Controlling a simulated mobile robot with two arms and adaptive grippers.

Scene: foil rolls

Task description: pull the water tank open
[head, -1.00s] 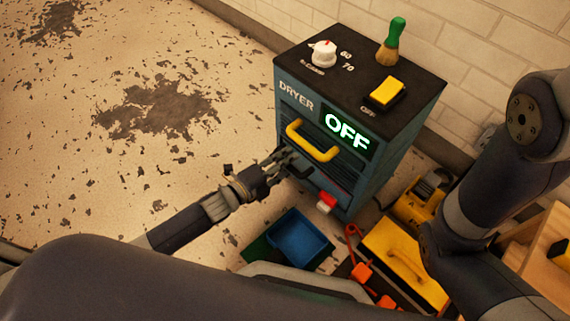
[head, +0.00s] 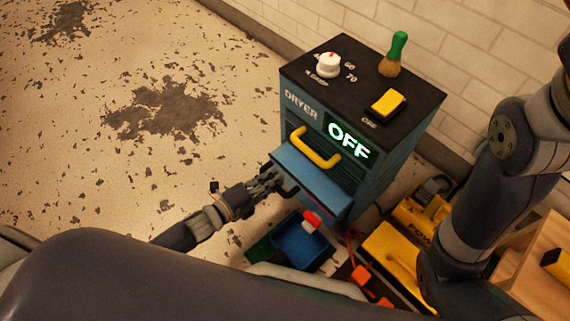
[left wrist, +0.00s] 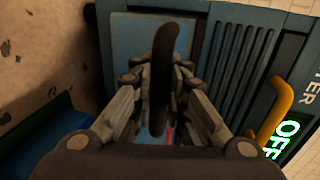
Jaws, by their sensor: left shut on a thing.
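The dryer is a blue box with a black top (head: 360,75) and a lit OFF display (head: 348,140). The water tank (head: 312,178) sticks out of its lower front, below the yellow handle (head: 315,150), with its blue upper surface showing. My left gripper (head: 283,183) is at the tank's front. In the left wrist view my left gripper (left wrist: 160,100) is shut on the tank's black handle (left wrist: 165,50), with fingers on both sides of it. The tank's blue face (left wrist: 130,35) shows behind. The tank's far end is hidden inside the dryer. My right gripper is out of view.
A blue tray (head: 297,242) stands on the floor below the tank, and a red-and-white part (head: 311,221) shows above it. A yellow toolbox (head: 395,262) and orange items are to the right. A green-handled brush (head: 396,52) stands on the dryer. Floor at left is clear.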

